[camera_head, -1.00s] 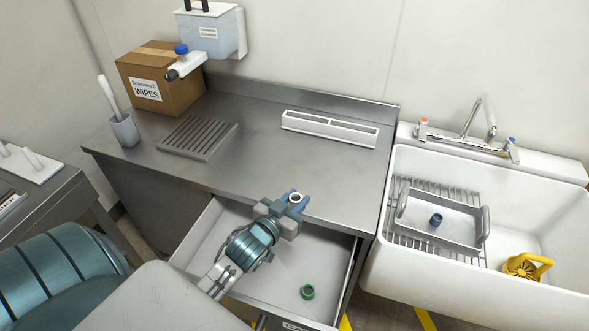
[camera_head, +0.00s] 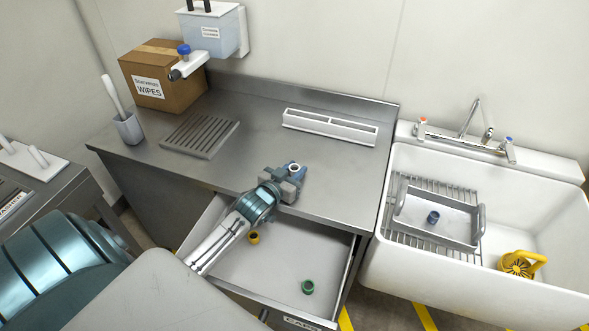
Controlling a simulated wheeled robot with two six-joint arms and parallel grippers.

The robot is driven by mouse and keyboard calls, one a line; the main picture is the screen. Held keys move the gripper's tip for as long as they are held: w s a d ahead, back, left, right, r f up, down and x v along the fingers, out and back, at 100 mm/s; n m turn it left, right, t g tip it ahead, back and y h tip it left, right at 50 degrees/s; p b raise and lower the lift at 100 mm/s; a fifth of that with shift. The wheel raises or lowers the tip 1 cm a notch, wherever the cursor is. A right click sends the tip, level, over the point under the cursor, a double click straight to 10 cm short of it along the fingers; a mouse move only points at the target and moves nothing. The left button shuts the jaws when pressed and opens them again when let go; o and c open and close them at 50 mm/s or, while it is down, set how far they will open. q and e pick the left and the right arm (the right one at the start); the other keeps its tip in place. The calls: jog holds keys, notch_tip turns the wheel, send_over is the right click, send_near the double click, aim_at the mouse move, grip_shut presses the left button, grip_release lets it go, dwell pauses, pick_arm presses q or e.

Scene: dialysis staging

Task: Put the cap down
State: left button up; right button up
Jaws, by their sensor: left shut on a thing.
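My left gripper (camera_head: 292,172) is shut on a small cap (camera_head: 294,166), pale and ring-like from above, with blue beside it. The fingers hide part of the cap. The gripper is over the front part of the steel counter (camera_head: 240,173); whether the cap touches the counter I cannot tell. Below, the open drawer (camera_head: 290,259) holds a yellow cap (camera_head: 253,238) beside my forearm and a green cap (camera_head: 308,287) near its front right. A dark blue cap (camera_head: 433,217) lies in a metal tray (camera_head: 457,229) in the sink. My right gripper is not in view.
A slotted grey rack (camera_head: 199,136), a white divided holder (camera_head: 330,128), a wipes box (camera_head: 160,78) and a cup with a brush (camera_head: 128,127) stand on the counter. The white sink (camera_head: 555,215) with a yellow item (camera_head: 518,264) is right. The counter's middle is clear.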

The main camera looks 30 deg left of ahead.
pick_arm(q)
jog(key=shift+f, duration=0.15)
jog(key=o, duration=0.9)
jog(key=shift+o, duration=0.2)
